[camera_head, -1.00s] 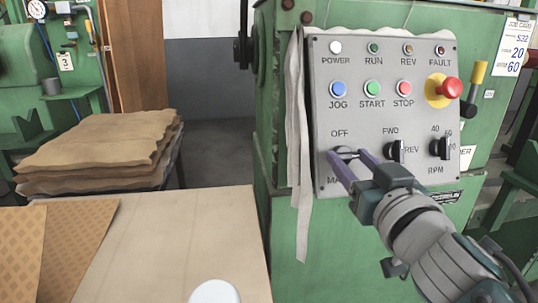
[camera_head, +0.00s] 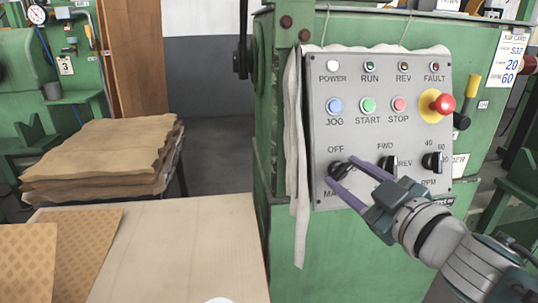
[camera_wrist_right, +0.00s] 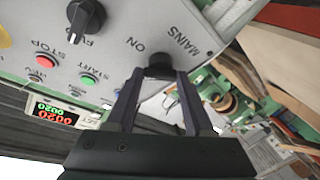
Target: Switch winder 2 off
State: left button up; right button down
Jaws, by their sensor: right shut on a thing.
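The grey control panel (camera_head: 418,105) is on the front of the green winder (camera_head: 285,110). Its black mains knob (camera_head: 341,169) is at the lower left, below the word OFF and above the partly covered word MAINS. My right gripper (camera_head: 341,170) reaches in from the lower right, its two purple fingers shut on either side of the knob. The right wrist view shows the knob (camera_wrist_right: 158,66) between the fingertips, near the words ON and MAINS. The fingers partly hide the knob, so its exact pointing is unclear. My left gripper is out of view.
The FWD/REV knob (camera_head: 388,165) and the RPM knob (camera_head: 432,162) are close to the right of the fingers. A red emergency stop (camera_head: 442,104) juts out above. A cloth (camera_head: 297,150) hangs at the panel's left edge. A table (camera_head: 180,250) stands lower left.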

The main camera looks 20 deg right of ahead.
jog(key=n+p, duration=0.1)
jog(key=n, duration=0.1)
jog(key=n+g+y+p, duration=0.1)
jog(key=n, duration=0.1)
jog(key=n+y+p, duration=0.1)
jog(key=n, duration=0.1)
jog(key=shift+d+r+n+g+p, duration=0.2)
jog(key=shift+r+n+g+p, duration=0.1)
jog(key=shift+g, duration=0.1)
jog(key=n+g+p, duration=0.1)
jog(key=n+p, duration=0.1)
jog(key=n, duration=0.1)
jog(key=shift+n+y, duration=0.3)
jog(key=shift+n, duration=0.1)
jog(key=shift+n+g+p, duration=0.3)
jog(key=shift+n+p, duration=0.2)
jog(key=shift+p, duration=0.1)
jog(key=shift+f, duration=0.15)
jog(key=shift+n, duration=0.3)
jog(key=shift+c, duration=1.4)
grip_release()
jog(key=shift+w, duration=0.1)
